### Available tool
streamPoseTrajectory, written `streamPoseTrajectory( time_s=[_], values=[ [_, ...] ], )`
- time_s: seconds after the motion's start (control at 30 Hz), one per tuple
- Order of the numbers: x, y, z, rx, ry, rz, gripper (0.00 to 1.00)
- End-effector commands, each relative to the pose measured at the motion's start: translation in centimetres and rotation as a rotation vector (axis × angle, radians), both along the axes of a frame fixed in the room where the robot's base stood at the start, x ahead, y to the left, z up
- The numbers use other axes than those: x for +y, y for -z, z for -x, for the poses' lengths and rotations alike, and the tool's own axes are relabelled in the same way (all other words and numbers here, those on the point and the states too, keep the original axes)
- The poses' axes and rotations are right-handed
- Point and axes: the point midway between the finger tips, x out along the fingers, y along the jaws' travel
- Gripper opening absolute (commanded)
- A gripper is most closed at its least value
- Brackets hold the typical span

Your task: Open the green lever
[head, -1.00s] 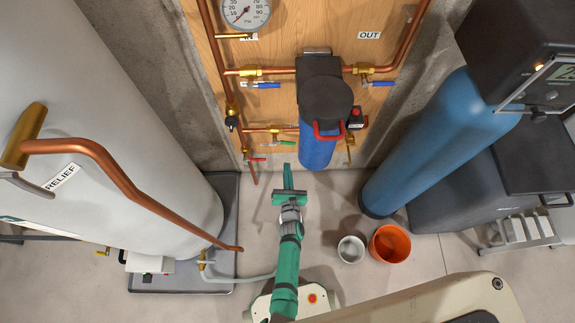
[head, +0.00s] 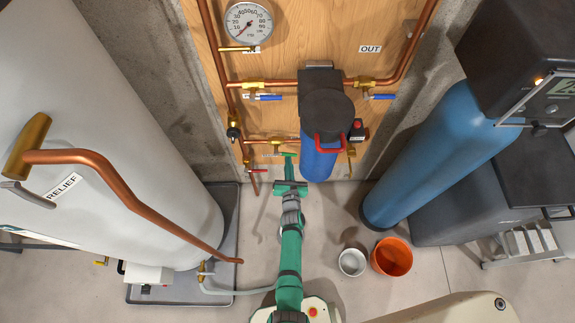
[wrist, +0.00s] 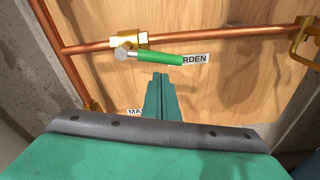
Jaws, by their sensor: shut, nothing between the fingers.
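The green lever (wrist: 160,58) sits on a brass valve (wrist: 128,41) on a horizontal copper pipe. Its handle lies along the pipe, pointing right, and partly covers a label whose end reads "RDEN". In the head view the green lever (head: 284,154) is small, low on the wooden panel. My gripper (wrist: 162,78) is shut and empty. In the wrist view its fingertips are just below the lever's handle; whether they touch it I cannot tell. In the head view my gripper (head: 289,161) reaches up to the lever from below.
A red lever (head: 256,171) hangs to the left of the green one. A blue filter housing (head: 318,160) stands close on the right. Blue levers (head: 268,97) sit higher up. A white tank (head: 110,150) fills the left. A grey bucket (head: 352,262) and an orange bucket (head: 392,257) stand on the floor.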

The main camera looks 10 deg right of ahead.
Motion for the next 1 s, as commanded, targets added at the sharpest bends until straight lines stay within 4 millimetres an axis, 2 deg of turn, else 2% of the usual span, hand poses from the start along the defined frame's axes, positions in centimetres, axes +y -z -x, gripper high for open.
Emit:
streamPoseTrajectory(
  time_s=[0.2, 0.7, 1.0],
  values=[
    [-0.2, -1.2, 0.3, 0.000, -0.001, 0.001, 0.00],
    [-0.4, -1.6, 0.4, 0.000, 0.001, 0.001, 0.00],
    [-0.9, -3.1, 0.5, -0.001, -0.001, 0.001, 0.00]
  ],
)
